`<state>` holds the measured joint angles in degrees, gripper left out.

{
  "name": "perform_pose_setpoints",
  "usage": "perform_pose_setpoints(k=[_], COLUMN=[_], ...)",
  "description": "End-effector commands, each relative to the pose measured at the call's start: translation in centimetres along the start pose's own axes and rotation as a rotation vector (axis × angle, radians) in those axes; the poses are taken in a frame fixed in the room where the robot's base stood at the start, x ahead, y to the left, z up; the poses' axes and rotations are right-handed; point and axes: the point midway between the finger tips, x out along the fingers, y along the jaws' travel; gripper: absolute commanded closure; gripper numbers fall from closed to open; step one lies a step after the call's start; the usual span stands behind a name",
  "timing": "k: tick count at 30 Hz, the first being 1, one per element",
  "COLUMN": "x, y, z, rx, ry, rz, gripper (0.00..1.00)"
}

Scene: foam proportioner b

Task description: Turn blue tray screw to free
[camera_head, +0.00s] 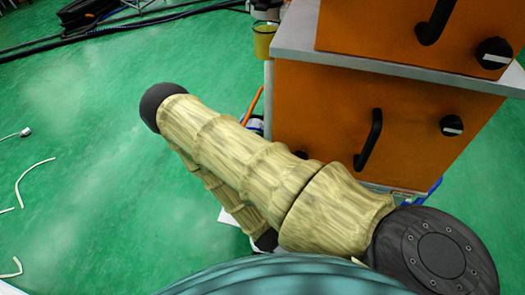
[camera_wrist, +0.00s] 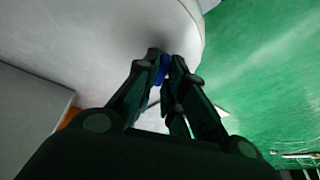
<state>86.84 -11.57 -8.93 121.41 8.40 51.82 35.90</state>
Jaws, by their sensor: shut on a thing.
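My gripper (camera_wrist: 163,66) shows in the wrist view with its dark fingers shut on a small blue piece. This looks like the blue tray screw (camera_wrist: 162,70); only a bit of it shows between the fingertips. It sits against a large pale grey-white rounded surface (camera_wrist: 110,40). Whether the screw has turned cannot be told. In the head view my gripper is hidden behind my arm, and the screw is not clearly visible.
An orange cabinet (camera_head: 320,120) with black handles and black knobs stands right of my arm, under a grey top. A yellowish container (camera_head: 264,40) is at its left corner. Green floor (camera_head: 80,100) is open at left, with white scraps and black cables at the back.

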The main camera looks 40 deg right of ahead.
Motion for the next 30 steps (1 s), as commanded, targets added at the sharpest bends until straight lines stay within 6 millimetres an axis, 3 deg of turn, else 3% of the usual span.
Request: perform_pose_setpoints(k=[9, 25, 26, 27, 30], x=[-0.08, 0.00, 0.00, 0.00, 0.01], y=[0.29, 0.27, 0.27, 0.27, 0.20], z=[0.20, 0.20, 0.20, 0.20, 0.14], rx=[-0.112, -0.135, -0.135, -0.135, -0.135], ry=[-0.005, -0.005, -0.005, -0.005, -0.004], rz=[-0.042, -0.052, -0.052, -0.052, -0.053], gripper=[1.00, 1.00, 0.87, 0.79, 0.67])
